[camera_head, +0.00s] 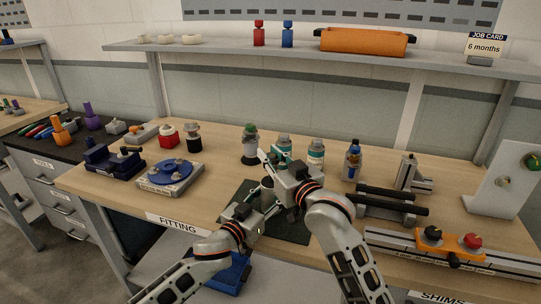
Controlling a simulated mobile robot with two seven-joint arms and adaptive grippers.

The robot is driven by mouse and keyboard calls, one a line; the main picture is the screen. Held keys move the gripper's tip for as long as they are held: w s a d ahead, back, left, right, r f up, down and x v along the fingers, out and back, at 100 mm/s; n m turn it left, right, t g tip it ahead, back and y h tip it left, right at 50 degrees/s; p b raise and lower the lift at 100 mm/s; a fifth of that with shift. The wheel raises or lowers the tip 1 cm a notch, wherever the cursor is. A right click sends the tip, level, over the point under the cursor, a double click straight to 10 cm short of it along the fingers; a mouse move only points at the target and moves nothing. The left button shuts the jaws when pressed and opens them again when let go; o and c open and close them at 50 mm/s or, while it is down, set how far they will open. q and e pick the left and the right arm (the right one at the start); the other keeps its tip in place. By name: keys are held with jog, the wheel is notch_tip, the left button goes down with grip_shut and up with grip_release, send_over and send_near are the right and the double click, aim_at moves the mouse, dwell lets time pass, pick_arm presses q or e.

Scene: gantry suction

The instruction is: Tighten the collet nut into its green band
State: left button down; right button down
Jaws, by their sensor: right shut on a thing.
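I cannot make out a collet nut with a green band for sure. A small grey upright part (268,194) stands between my grippers over the dark mat (296,231). My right gripper (269,160) reaches up and left above the mat. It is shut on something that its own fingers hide. My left gripper (254,205) is low over the mat, close beside the grey part. Its fingers are too small and overlapped to show whether they are open or touching it. A green-topped grey fixture (250,143) stands just behind the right gripper.
Bottles (316,153) stand behind my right arm. A blue round fixture (170,173) and a blue vice (112,160) stand left. A shelf (230,50) spans the back.

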pick_arm(q)
jog(key=shift+f, duration=0.15)
pick_arm(e)
jog(key=c, duration=1.8)
grip_release()
jog(key=shift+s+d, duration=0.1)
jog(key=shift+s, duration=0.05)
jog(key=v, duration=1.1)
jog(key=shift+s+d, duration=0.15)
jog(key=shift+s, duration=0.2)
pick_arm(q)
jog(key=c, duration=1.2)
grip_release()
jog(key=shift+o, duration=0.2)
jog(key=shift+s+a, duration=0.1)
